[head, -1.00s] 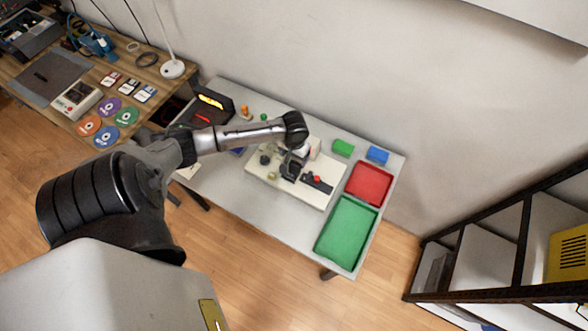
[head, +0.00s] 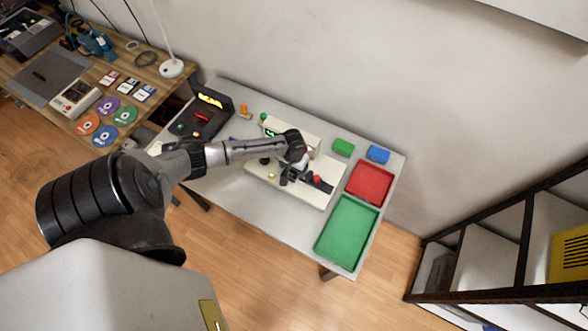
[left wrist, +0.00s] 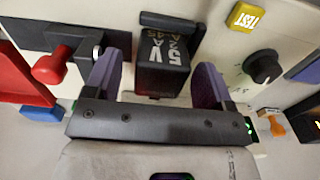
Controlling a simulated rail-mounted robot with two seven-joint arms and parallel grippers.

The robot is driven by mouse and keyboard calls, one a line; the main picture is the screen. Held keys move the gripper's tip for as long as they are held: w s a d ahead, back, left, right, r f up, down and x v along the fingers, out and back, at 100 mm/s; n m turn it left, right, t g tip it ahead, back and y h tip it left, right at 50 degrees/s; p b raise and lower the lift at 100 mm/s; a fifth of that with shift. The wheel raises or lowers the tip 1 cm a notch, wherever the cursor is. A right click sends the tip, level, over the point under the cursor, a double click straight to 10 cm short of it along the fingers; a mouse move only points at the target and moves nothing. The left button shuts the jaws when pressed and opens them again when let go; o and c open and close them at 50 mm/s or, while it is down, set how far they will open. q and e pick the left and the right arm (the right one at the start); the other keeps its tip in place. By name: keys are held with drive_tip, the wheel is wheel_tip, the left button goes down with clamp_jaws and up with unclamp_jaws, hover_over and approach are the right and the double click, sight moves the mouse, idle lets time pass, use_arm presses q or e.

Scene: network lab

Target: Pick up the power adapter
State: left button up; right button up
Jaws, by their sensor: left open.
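The power adapter (left wrist: 163,75) is a small black block with pale "5V 2A" lettering, seen in the left wrist view. It stands at the cream test board (head: 308,198). My left gripper (head: 287,179) is low over the board in the head view, and its wrist hides the adapter there. In the left wrist view my left gripper (left wrist: 157,82) is open, with one purple finger on each side of the adapter and visible gaps between. I cannot tell how deep the fingers reach. My right gripper is in neither view.
A red-knobbed lever (left wrist: 54,66) stands close left of the gripper. A black dial (left wrist: 265,66) and yellow TEST button (left wrist: 253,17) are at the right. A red tray (head: 369,184) and green tray (head: 346,234) lie right of the board. Blue (head: 378,155) and green (head: 343,148) blocks stand behind.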

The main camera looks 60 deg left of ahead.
use_arm(q)
drive_tip(key=c, duration=1.1)
drive_tip(key=shift+r, duration=0.1)
